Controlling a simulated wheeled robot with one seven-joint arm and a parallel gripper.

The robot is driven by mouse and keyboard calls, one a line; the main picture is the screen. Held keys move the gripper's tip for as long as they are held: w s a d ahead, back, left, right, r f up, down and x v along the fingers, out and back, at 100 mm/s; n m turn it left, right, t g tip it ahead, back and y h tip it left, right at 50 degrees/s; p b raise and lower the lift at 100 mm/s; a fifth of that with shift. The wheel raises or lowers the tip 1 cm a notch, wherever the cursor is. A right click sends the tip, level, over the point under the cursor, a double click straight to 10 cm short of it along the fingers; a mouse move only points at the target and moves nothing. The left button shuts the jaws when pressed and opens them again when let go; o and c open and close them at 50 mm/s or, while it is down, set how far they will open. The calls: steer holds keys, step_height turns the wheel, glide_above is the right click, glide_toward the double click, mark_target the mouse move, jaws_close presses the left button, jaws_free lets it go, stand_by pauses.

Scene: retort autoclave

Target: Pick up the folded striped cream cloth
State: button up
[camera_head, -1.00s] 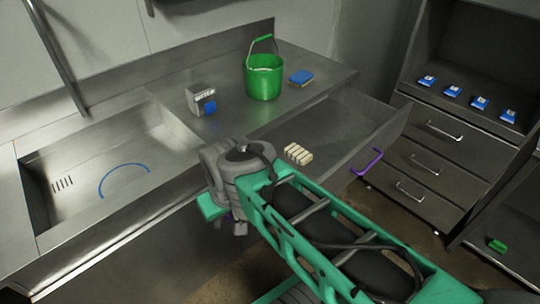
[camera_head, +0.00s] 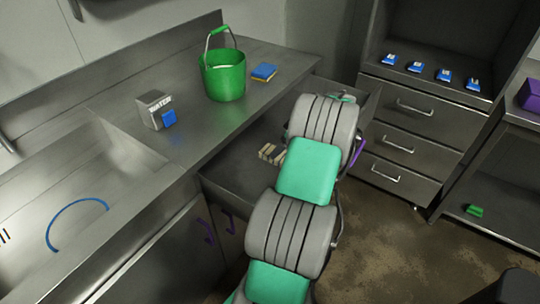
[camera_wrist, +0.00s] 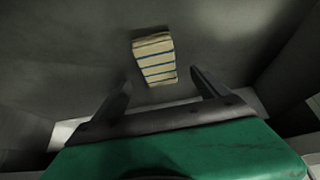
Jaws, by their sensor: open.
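The folded striped cream cloth (camera_head: 270,153) lies in the open drawer (camera_head: 225,180), partly hidden by my arm in the head view. In the wrist view the cloth (camera_wrist: 154,58) shows cream with dark blue stripes, flat on the grey drawer floor. My gripper (camera_wrist: 160,83) is open and empty. Its two dark fingers point toward the cloth, which lies beyond the fingertips and between their lines, a little left of centre. A gap seems to remain between fingers and cloth. In the head view my arm hides the gripper.
A sink (camera_head: 70,190) is at left. Drawers (camera_head: 400,140) with several blue packets above (camera_head: 444,75) stand at right. Drawer walls surround the cloth.

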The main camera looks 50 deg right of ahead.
steer(key=x, duration=0.5)
steer(key=shift+d+f, duration=0.15)
steer(key=shift+f, duration=0.25)
steer(key=shift+f, duration=0.2)
steer(key=shift+c, duration=0.6)
steer(key=c, duration=1.3)
